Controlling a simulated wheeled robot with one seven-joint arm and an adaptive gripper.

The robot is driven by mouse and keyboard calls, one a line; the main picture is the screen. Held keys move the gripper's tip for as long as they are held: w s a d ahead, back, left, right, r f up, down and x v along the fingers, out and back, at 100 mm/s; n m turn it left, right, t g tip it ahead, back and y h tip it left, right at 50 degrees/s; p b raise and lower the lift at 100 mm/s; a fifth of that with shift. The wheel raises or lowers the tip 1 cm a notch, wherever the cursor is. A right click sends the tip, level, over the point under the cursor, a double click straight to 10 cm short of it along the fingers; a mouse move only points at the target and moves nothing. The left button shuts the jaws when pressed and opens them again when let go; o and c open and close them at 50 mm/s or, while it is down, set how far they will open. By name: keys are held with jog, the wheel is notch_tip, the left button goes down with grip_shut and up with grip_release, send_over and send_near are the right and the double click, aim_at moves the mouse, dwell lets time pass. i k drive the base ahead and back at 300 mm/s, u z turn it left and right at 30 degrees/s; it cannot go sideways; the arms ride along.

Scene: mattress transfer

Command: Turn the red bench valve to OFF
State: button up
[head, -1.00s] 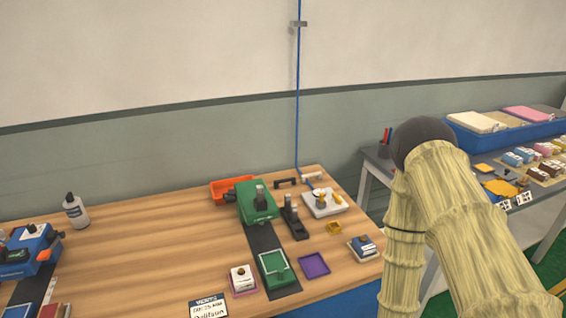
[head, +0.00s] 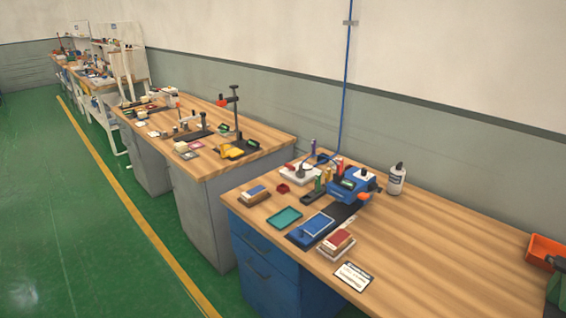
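I cannot make out a red bench valve for certain in the head view. A small red part (head: 222,103) shows on a black stand (head: 237,110) on the middle bench. Small red and yellow upright items (head: 339,164) stand behind a blue machine (head: 352,184) on the near bench. Both are too small to tell if they are a valve, and no OFF mark can be read. A blue line (head: 346,80) runs down the wall to behind the near bench. My gripper is not in view.
The near wooden bench (head: 430,245) has a clear middle right. It carries a white bottle (head: 397,179), a teal tray (head: 285,217), a label card (head: 354,275) and an orange bin (head: 545,251). Green floor (head: 90,220) with a yellow line (head: 150,230) lies open at left.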

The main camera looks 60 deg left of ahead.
aim_at(290, 167)
jog(key=u, duration=0.5)
jog(key=k, duration=1.2)
jog(key=u, duration=1)
jog(key=i, duration=0.65)
jog(key=u, duration=0.55)
jog(key=i, duration=1.4)
jog(key=z, duration=1.85)
jog(key=k, duration=0.6)
jog(key=u, duration=0.1)
